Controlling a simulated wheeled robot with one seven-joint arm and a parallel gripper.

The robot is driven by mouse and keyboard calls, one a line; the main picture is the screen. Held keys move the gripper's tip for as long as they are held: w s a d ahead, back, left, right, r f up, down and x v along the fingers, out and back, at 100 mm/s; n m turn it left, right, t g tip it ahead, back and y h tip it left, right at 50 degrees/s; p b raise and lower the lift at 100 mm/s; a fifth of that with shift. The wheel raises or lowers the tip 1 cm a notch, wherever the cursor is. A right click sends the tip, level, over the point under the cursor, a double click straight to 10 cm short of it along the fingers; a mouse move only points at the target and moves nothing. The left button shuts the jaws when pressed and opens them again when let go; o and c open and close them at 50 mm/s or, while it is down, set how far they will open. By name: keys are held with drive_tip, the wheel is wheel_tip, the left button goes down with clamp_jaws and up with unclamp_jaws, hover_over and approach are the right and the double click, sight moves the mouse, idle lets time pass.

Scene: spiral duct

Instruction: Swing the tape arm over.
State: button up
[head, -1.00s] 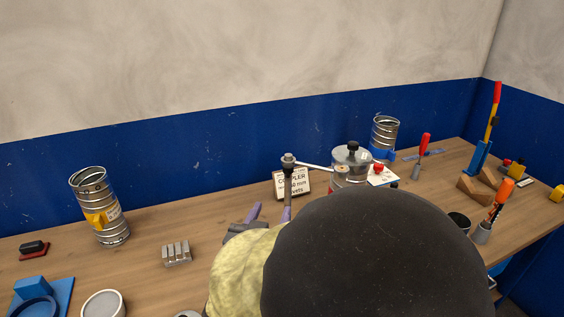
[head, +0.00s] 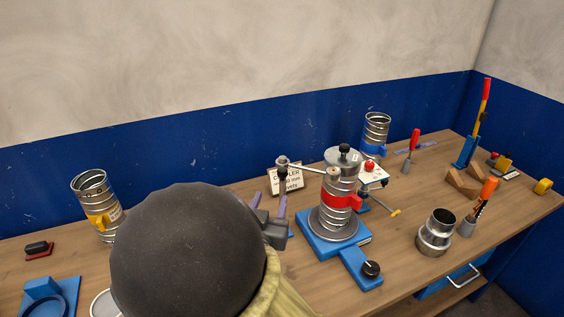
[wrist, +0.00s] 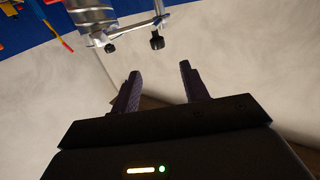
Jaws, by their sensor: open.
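The tape arm (head: 308,167) is a thin metal rod at the left of the upright duct stack. Its left end has a metal cap and a dark hanging grip (head: 283,175).
A label card (head: 287,180) stands behind the grip. A metal reducer (head: 435,232) and an orange-handled tool (head: 488,190) stand at the right. Ducts with yellow (head: 92,190) and blue (head: 376,128) clamps stand left and behind. My arm hides the front left bench.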

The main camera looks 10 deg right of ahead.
sight(281, 175)
drive_tip(key=p+x, duration=0.1)
drive_tip(key=x, duration=0.3)
drive_tip(key=p+x, duration=0.2)
drive_tip(key=x, duration=0.2)
drive_tip(key=p+x, duration=0.2)
drive_tip(key=x, duration=0.2)
drive_tip(key=shift+w+d+f, duration=0.25)
drive_tip(key=shift+w, duration=0.1)
clamp_jaws()
